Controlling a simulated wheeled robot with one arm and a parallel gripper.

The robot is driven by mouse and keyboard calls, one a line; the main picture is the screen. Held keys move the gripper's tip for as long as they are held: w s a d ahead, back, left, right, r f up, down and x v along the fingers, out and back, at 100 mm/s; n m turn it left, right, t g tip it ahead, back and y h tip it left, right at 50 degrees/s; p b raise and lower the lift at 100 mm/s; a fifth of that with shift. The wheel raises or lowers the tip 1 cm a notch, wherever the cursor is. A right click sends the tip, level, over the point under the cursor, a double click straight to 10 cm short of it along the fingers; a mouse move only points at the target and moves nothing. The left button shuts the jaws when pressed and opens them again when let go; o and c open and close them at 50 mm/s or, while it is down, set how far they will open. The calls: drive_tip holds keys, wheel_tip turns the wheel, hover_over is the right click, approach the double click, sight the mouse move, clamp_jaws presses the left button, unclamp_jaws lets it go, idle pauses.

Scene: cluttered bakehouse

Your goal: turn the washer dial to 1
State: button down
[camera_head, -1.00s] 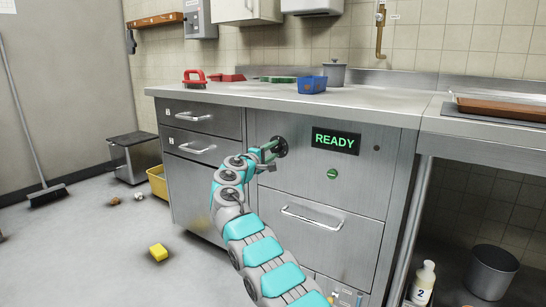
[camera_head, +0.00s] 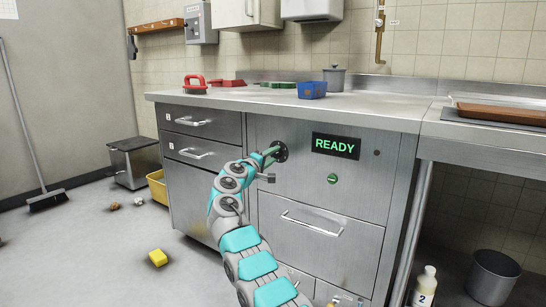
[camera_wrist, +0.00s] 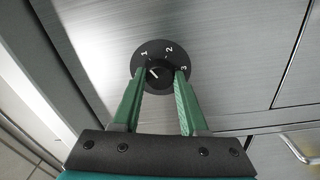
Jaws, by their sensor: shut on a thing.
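The washer dial (camera_head: 282,150) is a round black disc on the steel front, left of the READY display (camera_head: 336,146). In the wrist view the dial (camera_wrist: 160,56) shows the numbers 1, 2 and 3 around its upper rim. A short white mark on its knob slants up-left, roughly toward the 1. My gripper (camera_wrist: 159,76) has its two green fingers on either side of the knob, shut on it. In the head view my gripper (camera_head: 272,156) reaches the dial from the lower left, and the fingertips are hard to make out.
A green round button (camera_head: 332,179) sits below the display. Drawers with bar handles (camera_head: 312,224) are below and to the left. The counter (camera_head: 225,97) above holds a blue container (camera_head: 312,90) and a red-handled tool (camera_head: 195,83). A yellow sponge (camera_head: 158,257) lies on the floor.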

drive_tip(key=shift+c, duration=2.2)
unclamp_jaws()
drive_tip(key=shift+s, duration=0.15)
drive_tip(key=b+v, duration=0.2)
drive_tip(key=v, duration=0.5)
drive_tip(key=shift+s+a, duration=0.15)
drive_tip(key=shift+s, duration=0.1)
drive_tip(key=shift+f, duration=0.1)
